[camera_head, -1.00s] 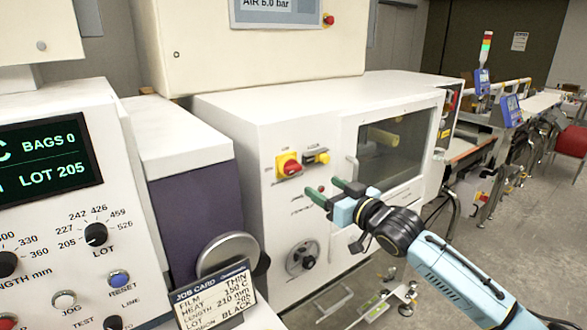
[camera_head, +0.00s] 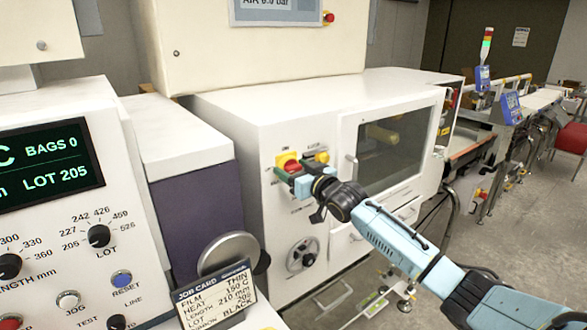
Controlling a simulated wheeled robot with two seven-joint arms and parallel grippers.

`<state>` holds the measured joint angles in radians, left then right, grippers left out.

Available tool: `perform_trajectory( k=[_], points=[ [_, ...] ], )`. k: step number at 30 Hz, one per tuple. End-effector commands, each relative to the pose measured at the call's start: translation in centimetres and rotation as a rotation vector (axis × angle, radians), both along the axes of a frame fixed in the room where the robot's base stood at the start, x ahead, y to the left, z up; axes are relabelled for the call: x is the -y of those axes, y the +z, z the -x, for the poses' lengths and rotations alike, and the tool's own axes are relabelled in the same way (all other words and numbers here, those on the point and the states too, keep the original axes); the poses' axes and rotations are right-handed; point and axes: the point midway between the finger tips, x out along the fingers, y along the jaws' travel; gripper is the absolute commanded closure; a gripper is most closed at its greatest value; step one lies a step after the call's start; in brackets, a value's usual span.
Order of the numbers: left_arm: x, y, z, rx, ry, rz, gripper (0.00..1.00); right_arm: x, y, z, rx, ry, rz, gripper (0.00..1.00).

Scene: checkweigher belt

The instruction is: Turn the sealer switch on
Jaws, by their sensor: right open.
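The white machine's front panel carries a red rotary handle on a yellow plate (camera_head: 284,159). A smaller yellow switch (camera_head: 321,157) sits to its right. Their labels are too small to read, so I cannot tell which one is the sealer switch. My right gripper (camera_head: 294,169) is open at the panel. Its dark green fingers are at the red handle and hide its lower right part. I cannot tell whether they touch it. My left gripper is not in view.
A white console with a green display (camera_head: 45,163), knobs and buttons stands at the left. A job card (camera_head: 216,294) stands in front of a round metal disc (camera_head: 228,255). A black handwheel (camera_head: 302,254) is below the switches. A windowed door (camera_head: 393,150) is to the right.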

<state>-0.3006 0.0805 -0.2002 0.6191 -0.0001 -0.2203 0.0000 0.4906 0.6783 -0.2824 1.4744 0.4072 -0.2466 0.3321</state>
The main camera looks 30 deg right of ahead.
Motion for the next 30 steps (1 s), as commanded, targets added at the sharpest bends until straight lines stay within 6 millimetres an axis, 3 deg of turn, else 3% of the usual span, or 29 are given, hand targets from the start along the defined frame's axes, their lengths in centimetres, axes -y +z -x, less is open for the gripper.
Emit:
perform_trajectory(
  k=[11, 21, 30],
  points=[
    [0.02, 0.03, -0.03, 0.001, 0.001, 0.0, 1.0, -0.04, 0.01, -0.37, 0.0, 0.0, 0.0, 0.37],
    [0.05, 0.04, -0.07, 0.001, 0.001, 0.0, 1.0, -0.03, 0.0, -0.34, 0.0, 0.0, 0.0, 0.8],
    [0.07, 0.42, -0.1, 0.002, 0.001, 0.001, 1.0, -0.04, 0.04, -0.34, -0.004, 0.0, -0.041, 0.8]
  ],
)
